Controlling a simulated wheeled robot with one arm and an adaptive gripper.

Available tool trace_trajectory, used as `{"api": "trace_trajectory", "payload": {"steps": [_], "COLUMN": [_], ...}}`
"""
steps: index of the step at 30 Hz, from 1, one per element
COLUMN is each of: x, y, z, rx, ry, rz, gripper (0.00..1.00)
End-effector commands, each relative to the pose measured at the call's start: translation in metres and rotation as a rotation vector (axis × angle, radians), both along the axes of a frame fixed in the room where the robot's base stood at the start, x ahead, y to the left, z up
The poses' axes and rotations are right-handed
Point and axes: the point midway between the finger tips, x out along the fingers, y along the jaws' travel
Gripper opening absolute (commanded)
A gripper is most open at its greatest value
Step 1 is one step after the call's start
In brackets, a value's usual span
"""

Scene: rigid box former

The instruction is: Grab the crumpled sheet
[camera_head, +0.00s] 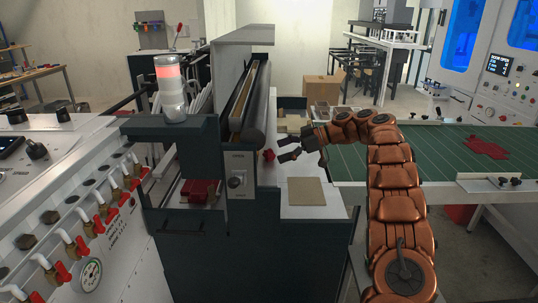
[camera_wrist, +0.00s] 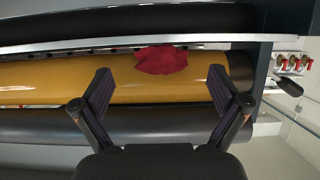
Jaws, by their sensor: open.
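The crumpled sheet is a small dark red piece (camera_wrist: 161,60). In the wrist view it lies on the yellow roller (camera_wrist: 40,88), against the metal bar above it. In the head view a small red bit (camera_head: 269,155) shows at the roller machine's right side, just left of my gripper (camera_head: 284,149); it appears to be the same sheet. My gripper (camera_wrist: 160,92) is open and empty. In the wrist view its two fingers stand wide apart, left and right of the sheet and a little below it. They do not appear to touch it.
Black rollers (camera_wrist: 40,126) run below and above the yellow one. A control box with red-handled valves (camera_wrist: 292,64) is at the right. A tan board (camera_head: 306,192) lies on the machine's front shelf. A green table (camera_head: 400,150) carries another red piece (camera_head: 487,147).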

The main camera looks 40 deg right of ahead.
Motion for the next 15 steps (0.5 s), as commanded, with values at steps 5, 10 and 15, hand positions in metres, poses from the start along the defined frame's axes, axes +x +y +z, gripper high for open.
{"api": "trace_trajectory", "payload": {"steps": [5,10,15], "x": [0.008,0.017,0.022], "y": [0.014,0.026,0.032], "z": [-0.001,-0.008,-0.013], "rx": [-0.002,-0.001,0.000], "ry": [0.003,0.002,0.001], "rz": [-0.002,-0.001,-0.003], "gripper": [0.98,0.98,0.98]}}
